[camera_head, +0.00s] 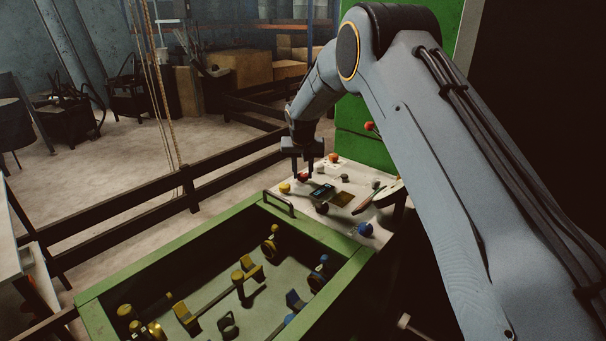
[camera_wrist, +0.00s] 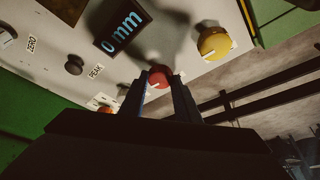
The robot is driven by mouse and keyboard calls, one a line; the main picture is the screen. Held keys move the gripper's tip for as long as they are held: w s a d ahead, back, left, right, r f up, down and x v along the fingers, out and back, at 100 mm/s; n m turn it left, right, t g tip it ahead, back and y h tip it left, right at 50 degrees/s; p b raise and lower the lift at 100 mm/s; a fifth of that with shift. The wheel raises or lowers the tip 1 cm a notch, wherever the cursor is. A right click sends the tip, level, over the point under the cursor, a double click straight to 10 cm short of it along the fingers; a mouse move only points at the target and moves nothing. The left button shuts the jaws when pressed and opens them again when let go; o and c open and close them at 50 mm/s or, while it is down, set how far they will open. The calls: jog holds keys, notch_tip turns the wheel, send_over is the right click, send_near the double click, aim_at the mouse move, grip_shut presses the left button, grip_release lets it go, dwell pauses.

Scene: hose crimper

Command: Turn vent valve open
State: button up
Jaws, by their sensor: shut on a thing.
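My gripper (camera_head: 305,172) points down at the far end of the sloped control panel. In the wrist view its two dark fingers (camera_wrist: 159,84) are shut on a red knob (camera_wrist: 159,75), one on each side. A white mark shows on the knob's face. In the head view the red knob (camera_head: 302,178) is partly hidden by the fingers. A yellow knob (camera_wrist: 214,43) with a white mark sits beside it, clear of the fingers. I can read no label that names the vent valve.
The panel carries a display (camera_wrist: 122,24) reading 0 mm, a dark PEAK knob (camera_wrist: 74,64), an orange knob (camera_wrist: 107,109) and a blue knob (camera_head: 365,229). A green-rimmed bin (camera_head: 190,262) with several fittings stands in front. A green cabinet (camera_head: 352,130) rises behind.

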jog(key=m+h+b, duration=0.1)
jog(key=m+b, duration=0.1)
jog(key=m+h+b, duration=0.1)
jog(key=m+b, duration=0.2)
jog(key=shift+w+a+f+b, duration=0.1)
jog(key=shift+a+f+b, duration=0.1)
jog(key=shift+b, duration=0.15)
jog(key=m+g+h+b, duration=0.1)
jog(key=m+b, duration=0.2)
jog(key=shift+a+m+b, duration=0.1)
jog(key=shift+m+b, duration=0.2)
jog(key=m+b, duration=0.2)
jog(key=m+g+h+b, duration=0.1)
jog(key=m, duration=0.1)
jog(key=shift+w+m+b, duration=0.2)
jog(key=shift+m+b, duration=0.1)
jog(key=shift+b, duration=0.05)
jog(key=shift+r+m+g+h+b, duration=0.15)
jog(key=shift+m+g+h+b, duration=0.25)
jog(key=shift+m+g+b, duration=0.75)
jog(key=shift+m+b, duration=0.3)
jog(key=shift+m, duration=0.55)
jog(key=o, duration=1)
jog(key=shift+r+n+t+p, duration=0.15)
jog(key=shift+n+t+p, duration=0.1)
jog(key=shift+n+p, duration=0.05)
